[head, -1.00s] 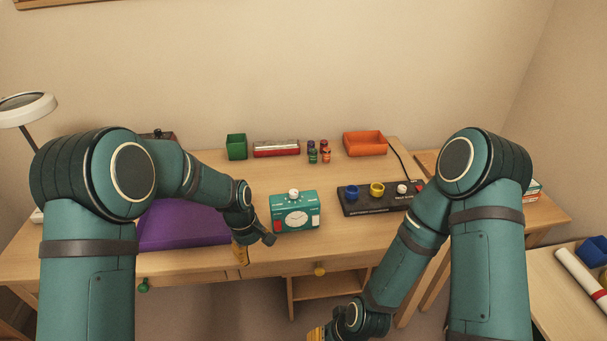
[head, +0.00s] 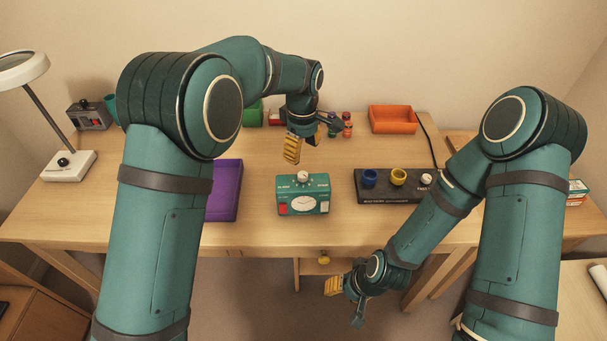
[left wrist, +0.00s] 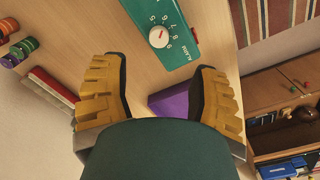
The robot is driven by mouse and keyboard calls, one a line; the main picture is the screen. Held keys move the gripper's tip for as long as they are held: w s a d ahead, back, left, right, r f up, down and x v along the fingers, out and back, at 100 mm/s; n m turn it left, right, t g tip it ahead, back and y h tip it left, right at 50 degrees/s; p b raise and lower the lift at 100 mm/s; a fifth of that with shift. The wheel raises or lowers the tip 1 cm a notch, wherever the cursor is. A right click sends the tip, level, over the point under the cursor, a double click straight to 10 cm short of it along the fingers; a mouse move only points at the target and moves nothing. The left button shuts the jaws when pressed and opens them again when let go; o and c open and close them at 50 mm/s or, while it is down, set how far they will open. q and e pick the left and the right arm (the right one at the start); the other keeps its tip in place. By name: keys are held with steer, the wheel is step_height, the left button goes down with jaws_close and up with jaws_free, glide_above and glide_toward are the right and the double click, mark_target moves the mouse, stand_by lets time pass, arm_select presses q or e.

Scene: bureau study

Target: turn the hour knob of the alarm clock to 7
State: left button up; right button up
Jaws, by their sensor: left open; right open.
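The teal alarm clock (head: 303,207) stands on the desk with a pale dial and a red patch on its front. Its white hour knob (head: 302,177) sits on top. In the left wrist view the knob (left wrist: 158,37) has a red mark, with several printed numbers around it; which number the mark meets is too small to tell surely. My left gripper (head: 304,148) is open and empty, above the desk behind the clock in the head view, apart from the knob. My right gripper (head: 345,300) is open and low in front of the desk, away from the clock.
A dark panel with colored cups (head: 385,196) stands right of the clock. A purple item (head: 225,190) lies to its left. An orange tray (head: 392,119), small jars (head: 347,124) and a green box (head: 253,113) stand at the back. A lamp (head: 68,165) is far left.

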mark_target(303, 174)
arm_select(q)
step_height(303, 174, down, 10)
steer(key=shift+r+b, duration=0.15)
steer(key=shift+b, duration=0.7)
jaws_close()
